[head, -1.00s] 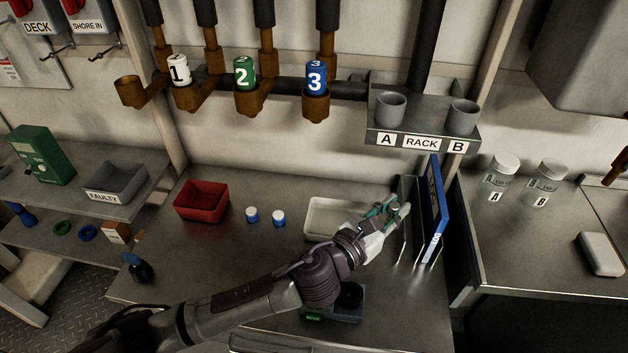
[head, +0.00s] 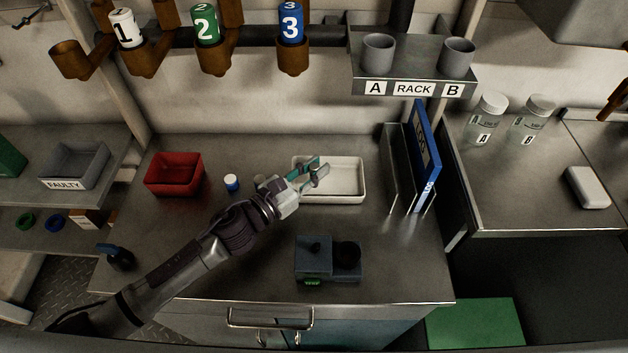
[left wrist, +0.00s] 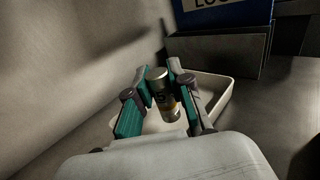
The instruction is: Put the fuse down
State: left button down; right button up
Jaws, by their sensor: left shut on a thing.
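The fuse (left wrist: 168,105) is a small cylinder with a metal cap and a yellowish label, seen in the left wrist view. My left gripper (left wrist: 162,85) is shut on it, with a finger on each side. In the head view my left gripper (head: 318,170) is above the white tray (head: 345,200), over its left and middle part. The fuse cannot be made out there. I cannot tell whether it touches the tray floor. My right gripper is not in view.
A red bin (head: 174,175) and a white-and-blue capped item (head: 232,182) stand left of the tray. A file holder with a blue log binder (head: 424,150) stands to its right. A dark device (head: 327,260) sits in front. The bench between is clear.

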pick_arm(q)
notch_tip(320, 180, down, 4)
jog(key=shift+r+b, duration=0.2)
jog(key=shift+b, duration=0.1)
jog(key=shift+f, duration=0.25)
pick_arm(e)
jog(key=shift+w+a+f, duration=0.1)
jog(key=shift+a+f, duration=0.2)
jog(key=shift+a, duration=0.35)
pick_arm(q)
jog(key=shift+f, duration=0.1)
jog(key=c, duration=1.1)
grip_release()
jog(key=shift+o, duration=0.2)
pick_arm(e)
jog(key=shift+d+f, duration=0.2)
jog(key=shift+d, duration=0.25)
